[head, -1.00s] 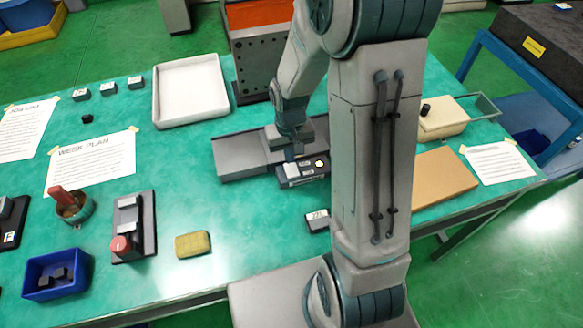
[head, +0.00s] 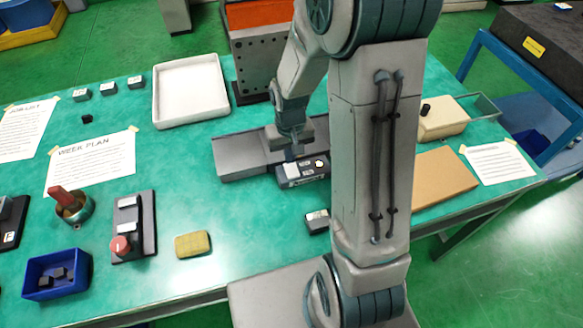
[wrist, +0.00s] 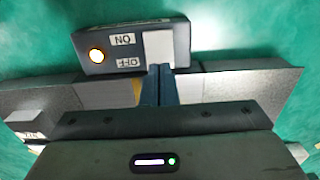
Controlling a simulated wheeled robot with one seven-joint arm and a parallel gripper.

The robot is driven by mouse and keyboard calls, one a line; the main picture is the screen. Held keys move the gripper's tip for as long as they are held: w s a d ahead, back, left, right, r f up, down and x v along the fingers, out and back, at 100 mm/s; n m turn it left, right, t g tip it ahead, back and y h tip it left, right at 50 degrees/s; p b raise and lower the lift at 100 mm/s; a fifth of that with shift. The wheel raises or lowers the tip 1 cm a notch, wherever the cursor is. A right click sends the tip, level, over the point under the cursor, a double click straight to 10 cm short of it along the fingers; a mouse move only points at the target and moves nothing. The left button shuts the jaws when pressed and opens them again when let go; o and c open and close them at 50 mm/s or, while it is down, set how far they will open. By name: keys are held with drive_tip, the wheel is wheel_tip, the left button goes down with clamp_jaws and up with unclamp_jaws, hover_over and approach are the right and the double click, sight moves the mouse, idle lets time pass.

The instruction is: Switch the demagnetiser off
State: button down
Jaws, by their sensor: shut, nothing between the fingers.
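The demagnetiser (head: 305,180) is a dark box on the green bench, just in front of a grey metal slab. In the wrist view the demagnetiser (wrist: 100,32) has ON and OFF labels, a lit warm-white lamp (wrist: 96,56) and a pale switch (wrist: 160,47). My gripper (head: 293,156) is over the box in the head view. In the wrist view my gripper (wrist: 155,72) is shut and empty, its fingertips at the switch edge level with the OFF label. I cannot tell whether they touch it.
A white tray (head: 158,101) stands at the back. A red-knobbed device (head: 133,212), a yellow block (head: 193,244) and a blue bin (head: 38,293) are to the left. A small labelled block (head: 317,222) lies close in front. My arm hides part of the right side.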

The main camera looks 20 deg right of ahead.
drive_tip(key=shift+f+b, duration=0.75)
drive_tip(key=shift+f, duration=0.15)
drive_tip(key=shift+r, duration=0.15)
drive_tip(key=shift+r+p, duration=2.6)
drive_tip(key=shift+r, duration=0.8)
drive_tip(key=s+r+t, duration=0.3)
drive_tip(key=s+r, duration=1.1)
drive_tip(key=r, duration=0.3)
drive_tip(key=shift+s, duration=0.25)
